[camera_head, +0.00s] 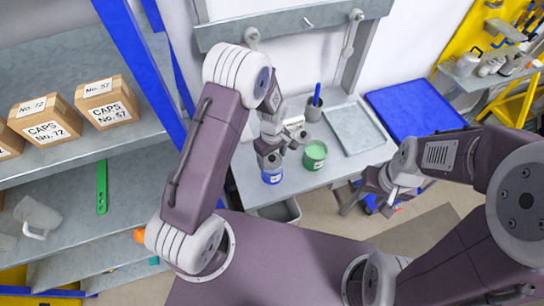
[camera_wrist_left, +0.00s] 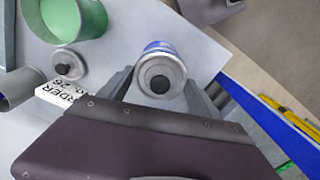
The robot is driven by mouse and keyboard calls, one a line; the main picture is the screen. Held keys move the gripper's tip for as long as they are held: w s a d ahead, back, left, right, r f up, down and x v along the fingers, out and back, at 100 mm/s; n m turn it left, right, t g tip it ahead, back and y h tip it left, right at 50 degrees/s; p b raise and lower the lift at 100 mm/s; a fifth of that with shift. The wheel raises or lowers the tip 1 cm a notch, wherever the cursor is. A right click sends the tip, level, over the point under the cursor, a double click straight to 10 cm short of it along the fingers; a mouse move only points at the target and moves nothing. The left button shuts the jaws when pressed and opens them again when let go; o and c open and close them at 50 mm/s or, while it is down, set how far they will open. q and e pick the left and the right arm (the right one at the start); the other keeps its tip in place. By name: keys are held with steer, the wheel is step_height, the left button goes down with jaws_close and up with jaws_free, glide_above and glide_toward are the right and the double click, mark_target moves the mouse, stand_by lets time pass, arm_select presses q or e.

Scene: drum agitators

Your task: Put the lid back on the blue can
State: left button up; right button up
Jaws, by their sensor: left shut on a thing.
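The blue can (camera_head: 272,176) stands on the grey bench near its front left edge. My left gripper (camera_head: 271,160) is right above it, shut on a grey round lid with a black knob (camera_wrist_left: 161,78). In the left wrist view, the lid covers most of the blue can (camera_wrist_left: 158,46), with a blue rim showing beyond it. I cannot tell whether lid and can touch. A second knobbed lid (camera_wrist_left: 68,66) lies on the bench beside the open green can (camera_head: 315,154). My right gripper (camera_head: 373,188) hangs off the bench's right side; its jaws are unclear.
An order card (camera_wrist_left: 62,92) and a grey cup with a blue tool (camera_head: 314,106) stand behind the cans. A flat grey tray (camera_head: 353,130) lies at the right of the bench. A shelf with cardboard boxes (camera_head: 106,103) stands at left.

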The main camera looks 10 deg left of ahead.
arm_select(q)
steer(key=o, duration=1.4)
steer(key=shift+o, duration=0.3)
steer(key=shift+r, duration=0.1)
steer(key=shift+r+p, duration=2.9)
steer(key=shift+r, duration=0.55)
jaws_close()
